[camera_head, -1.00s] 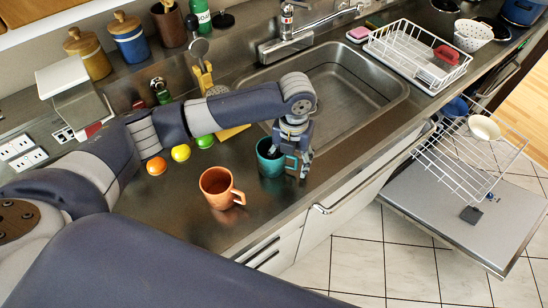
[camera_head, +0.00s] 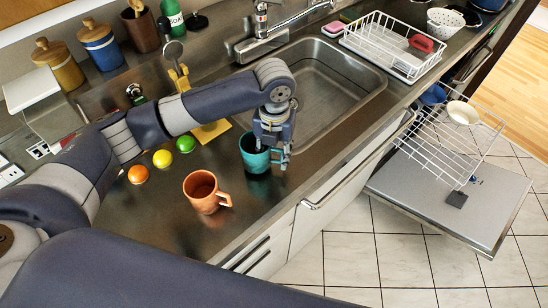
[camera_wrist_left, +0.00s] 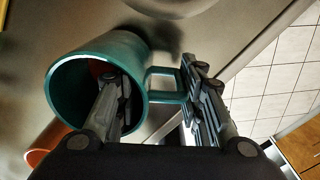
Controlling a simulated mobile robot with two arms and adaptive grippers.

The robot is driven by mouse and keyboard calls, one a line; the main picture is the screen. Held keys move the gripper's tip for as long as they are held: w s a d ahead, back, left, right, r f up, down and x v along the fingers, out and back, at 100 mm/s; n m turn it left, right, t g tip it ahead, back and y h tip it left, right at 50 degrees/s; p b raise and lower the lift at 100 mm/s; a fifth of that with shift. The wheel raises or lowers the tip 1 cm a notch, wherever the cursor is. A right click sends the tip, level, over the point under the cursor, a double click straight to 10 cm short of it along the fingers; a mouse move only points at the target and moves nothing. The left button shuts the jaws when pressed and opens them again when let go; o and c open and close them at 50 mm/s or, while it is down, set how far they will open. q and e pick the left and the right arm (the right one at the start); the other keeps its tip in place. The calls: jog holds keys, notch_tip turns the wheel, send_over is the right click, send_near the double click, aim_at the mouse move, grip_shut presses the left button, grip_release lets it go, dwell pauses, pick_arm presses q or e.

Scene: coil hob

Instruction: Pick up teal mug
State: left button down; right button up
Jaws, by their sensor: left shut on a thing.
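The teal mug (camera_head: 257,160) stands upright on the steel counter at the sink's near edge, in the middle of the head view. My left gripper (camera_head: 271,150) is over it from above. In the left wrist view, the open mouth of the teal mug (camera_wrist_left: 85,95) faces me. One finger of the left gripper (camera_wrist_left: 155,105) is inside the mug; the other is outside, by the handle. The gripper is shut on the mug's wall and handle side. Whether the mug's base touches the counter is hard to tell. My right gripper is not in view.
An orange mug (camera_head: 203,193) stands close by, left of the teal mug. Orange, yellow and green balls (camera_head: 162,158) lie behind it. The sink (camera_head: 325,90) is behind the gripper, with a dish rack (camera_head: 380,50) beyond. The dishwasher door (camera_head: 430,200) hangs open at right.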

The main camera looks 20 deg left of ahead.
pick_arm(q)
jog(key=shift+r+b, duration=0.3)
jog(key=shift+r, duration=0.4)
jog(key=w+d+b, duration=0.1)
jog(key=w+d, duration=0.2)
jog(key=w+d+b, duration=0.2)
jog(key=w+d, duration=0.1)
jog(key=w+d+r+b, duration=0.1)
jog(key=w+d, duration=0.1)
jog(key=w, duration=0.1)
jog(key=shift+d+b, duration=0.4)
jog(key=shift+w+d+r+b, duration=0.15)
jog(key=shift+w+d+b, duration=0.1)
jog(key=shift+w+d, duration=0.35)
jog(key=shift+w+d+r+b, duration=0.15)
jog(key=shift+w+d+b, duration=0.1)
jog(key=shift+w+d, duration=0.25)
